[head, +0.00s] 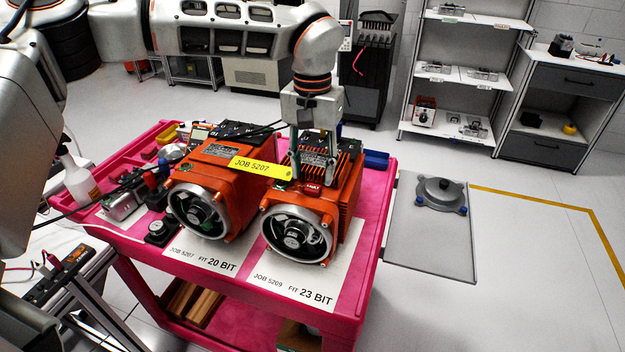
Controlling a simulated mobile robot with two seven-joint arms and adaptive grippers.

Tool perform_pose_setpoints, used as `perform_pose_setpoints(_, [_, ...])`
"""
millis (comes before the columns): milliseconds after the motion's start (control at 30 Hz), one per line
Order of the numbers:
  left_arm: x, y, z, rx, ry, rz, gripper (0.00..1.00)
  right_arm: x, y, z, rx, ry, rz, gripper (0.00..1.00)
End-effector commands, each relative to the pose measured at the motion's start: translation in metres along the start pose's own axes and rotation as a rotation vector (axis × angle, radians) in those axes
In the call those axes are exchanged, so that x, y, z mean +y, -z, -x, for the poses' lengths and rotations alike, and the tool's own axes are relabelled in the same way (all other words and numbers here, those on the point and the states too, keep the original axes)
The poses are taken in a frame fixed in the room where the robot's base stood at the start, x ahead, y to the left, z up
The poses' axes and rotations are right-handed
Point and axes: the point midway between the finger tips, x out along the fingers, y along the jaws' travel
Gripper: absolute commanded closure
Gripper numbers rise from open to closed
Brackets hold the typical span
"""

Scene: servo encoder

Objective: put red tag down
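A small red tag (313,187), its white lettering too small to read surely, shows at the upper front of the right orange motor (341,206). My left gripper (312,172) points down over this motor. Its two fingers are apart, one on each side above the tag, with no object clearly held between them. I cannot tell whether the fingertips touch the motor or the tag. The left orange motor (222,178) stands beside it. A yellow tag (260,167) reading JOB 5207 spans between the two motors. My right gripper is not in view.
Both motors stand on a pink cart (366,252) on white sheets marked 20 BIT and 23 BIT (316,294). Tools and a bottle (78,180) crowd the cart's left. A grey plate (405,235) with a round flange (441,194) is at right. Shelves stand behind.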

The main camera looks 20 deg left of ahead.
Motion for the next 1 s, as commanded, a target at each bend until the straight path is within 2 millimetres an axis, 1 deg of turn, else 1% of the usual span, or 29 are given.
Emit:
perform_pose_setpoints(33, [0.0, 0.001, 0.012, 0.005, 0.0, 0.001, 0.6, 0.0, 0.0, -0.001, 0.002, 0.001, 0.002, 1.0])
perform_pose_setpoints(200, [0.0, 0.001, 0.047, 0.004, 0.0, 0.001, 0.6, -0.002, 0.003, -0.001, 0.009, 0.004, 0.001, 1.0])
perform_pose_setpoints(300, [0.0, 0.001, 0.064, 0.003, -0.001, 0.002, 0.6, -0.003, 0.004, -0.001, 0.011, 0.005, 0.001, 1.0])
perform_pose_setpoints(400, [0.0, 0.0, 0.076, 0.001, 0.0, 0.002, 0.6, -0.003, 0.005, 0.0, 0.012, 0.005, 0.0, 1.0])
perform_pose_setpoints(500, [0.0, 0.0, 0.084, 0.0, 0.0, 0.001, 0.6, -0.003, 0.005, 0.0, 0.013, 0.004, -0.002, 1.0])
perform_pose_setpoints(600, [0.0, 0.0, 0.086, -0.001, 0.0, 0.002, 0.6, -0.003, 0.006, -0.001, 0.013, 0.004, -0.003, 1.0])
perform_pose_setpoints(1000, [0.0, 0.0, 0.087, 0.0, 0.0, 0.001, 0.6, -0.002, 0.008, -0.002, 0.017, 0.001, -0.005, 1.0])
